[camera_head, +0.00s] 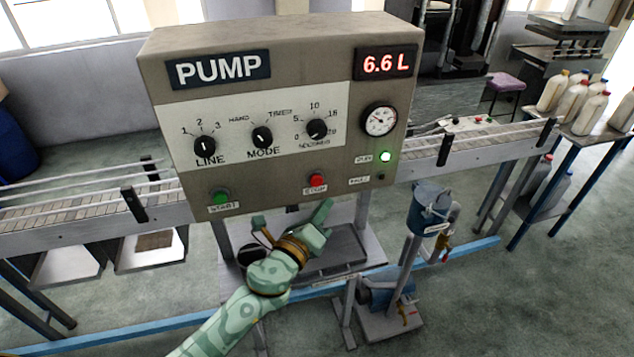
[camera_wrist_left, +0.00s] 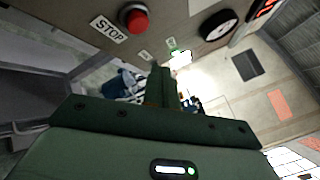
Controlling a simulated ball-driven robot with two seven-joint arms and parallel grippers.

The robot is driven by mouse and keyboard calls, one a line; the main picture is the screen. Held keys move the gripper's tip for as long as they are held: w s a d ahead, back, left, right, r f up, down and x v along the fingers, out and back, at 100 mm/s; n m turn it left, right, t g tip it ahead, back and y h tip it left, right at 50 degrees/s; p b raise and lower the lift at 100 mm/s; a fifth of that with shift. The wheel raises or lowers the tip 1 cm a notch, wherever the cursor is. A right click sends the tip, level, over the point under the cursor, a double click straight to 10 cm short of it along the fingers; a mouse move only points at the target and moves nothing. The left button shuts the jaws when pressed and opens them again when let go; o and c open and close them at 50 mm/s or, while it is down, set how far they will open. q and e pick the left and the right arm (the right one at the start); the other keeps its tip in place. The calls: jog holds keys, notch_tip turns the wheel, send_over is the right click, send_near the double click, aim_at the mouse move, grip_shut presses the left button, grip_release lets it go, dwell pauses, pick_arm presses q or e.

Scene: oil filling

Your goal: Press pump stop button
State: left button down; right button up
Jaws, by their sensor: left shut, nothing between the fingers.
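The pump panel (camera_head: 270,185) is a grey box with a lit display reading 6.6 L. Its red stop button (camera_head: 316,181) is at the lower middle, above a STOP label. The green start button (camera_head: 221,197) is to its left. My left gripper (camera_head: 325,208) is shut and empty, with its fingertips just below and slightly right of the stop button. In the left wrist view the red stop button (camera_wrist_left: 136,19) shows at the top, beside its STOP label, with the left gripper's fingers (camera_wrist_left: 160,78) below and right of it, apart in the picture. My right gripper is not in view.
A green run light (camera_head: 386,156) glows on the panel's right, with a gauge (camera_head: 379,120) above it. A conveyor (camera_head: 70,228) runs behind the panel. A blue pump vessel (camera_head: 430,208) stands at the lower right. White bottles (camera_head: 572,100) stand on a far table.

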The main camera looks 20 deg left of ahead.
aim_at(322, 181)
pick_arm(q)
jog(key=shift+w+a, duration=0.6)
jog(key=shift+w, duration=0.3)
jog(key=shift+w+a, duration=0.55)
jog(key=shift+w, duration=0.3)
jog(key=shift+w+a, duration=0.1)
jog(key=shift+w, duration=0.05)
dwell(0.7)
jog(key=shift+w+a+b, duration=0.1)
jog(key=shift+w+b, duration=0.1)
jog(key=shift+b, duration=0.1)
jog(key=shift+w+a, duration=0.35)
jog(key=shift+w, duration=0.1)
dwell(0.7)
dwell(0.4)
jog(key=shift+s+d, duration=0.55)
jog(key=shift+s, duration=0.3)
